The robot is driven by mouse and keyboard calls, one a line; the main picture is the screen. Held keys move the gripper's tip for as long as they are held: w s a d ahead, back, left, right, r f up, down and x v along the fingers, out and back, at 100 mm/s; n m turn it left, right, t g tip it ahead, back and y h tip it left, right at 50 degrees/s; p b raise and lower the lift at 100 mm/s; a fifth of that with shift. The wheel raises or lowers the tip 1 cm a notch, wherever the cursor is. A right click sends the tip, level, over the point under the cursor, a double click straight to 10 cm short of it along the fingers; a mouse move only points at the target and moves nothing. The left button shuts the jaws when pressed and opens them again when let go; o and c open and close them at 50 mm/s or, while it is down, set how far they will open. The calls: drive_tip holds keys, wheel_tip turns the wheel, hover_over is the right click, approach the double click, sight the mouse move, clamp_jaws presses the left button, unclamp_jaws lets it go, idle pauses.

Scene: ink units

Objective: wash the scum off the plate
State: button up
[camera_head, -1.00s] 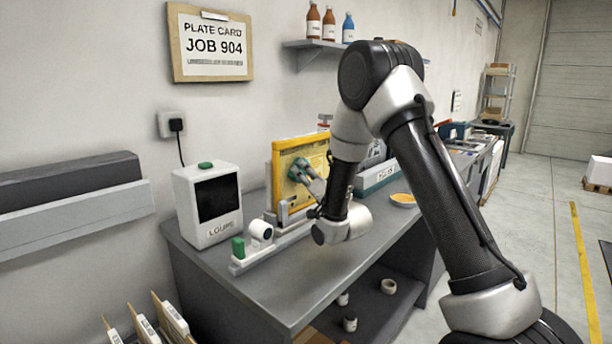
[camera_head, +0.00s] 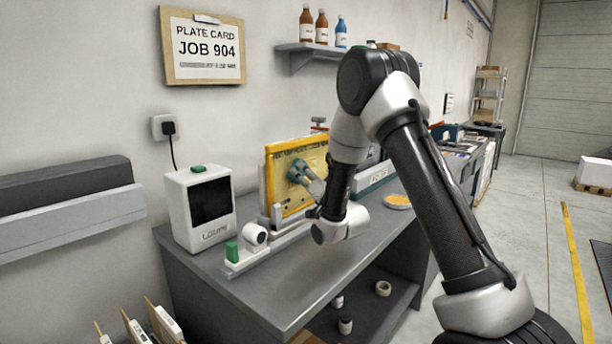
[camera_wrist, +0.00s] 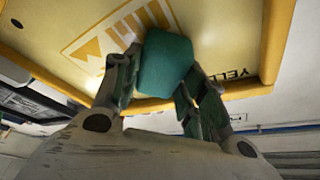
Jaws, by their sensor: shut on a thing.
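The yellow plate (camera_head: 312,158) stands upright in a holder on the grey bench, with a bright yellow frame and a paler face. The wrist view shows its face (camera_wrist: 60,25) with a yellow printed mark and part of the lettering "YELL". My gripper (camera_head: 303,174) is at the plate's face. In the wrist view my gripper (camera_wrist: 160,95) is shut on a green block (camera_wrist: 166,62), likely a sponge or pad, which appears against the plate beside the mark. Contact is hard to confirm. I cannot make out scum clearly.
A white loupe box (camera_head: 200,208) stands on the bench (camera_head: 285,285) left of the plate. A small fixture with a green block (camera_head: 231,251) and white roll lies in front. A yellow dish (camera_head: 397,201) sits to the right. The bench's front is clear.

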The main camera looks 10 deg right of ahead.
drive_tip(key=shift+s+a, duration=0.35)
drive_tip(key=shift+a, duration=0.2)
drive_tip(key=shift+s+a, duration=0.3)
drive_tip(key=shift+a, duration=0.2)
drive_tip(key=shift+s, duration=0.1)
drive_tip(key=shift+s+d, duration=0.9)
drive_tip(key=shift+s, duration=0.25)
drive_tip(key=shift+s+d, duration=0.85)
drive_tip(key=shift+s, duration=0.3)
drive_tip(key=shift+s+d, duration=0.9)
drive_tip(key=shift+s, duration=0.3)
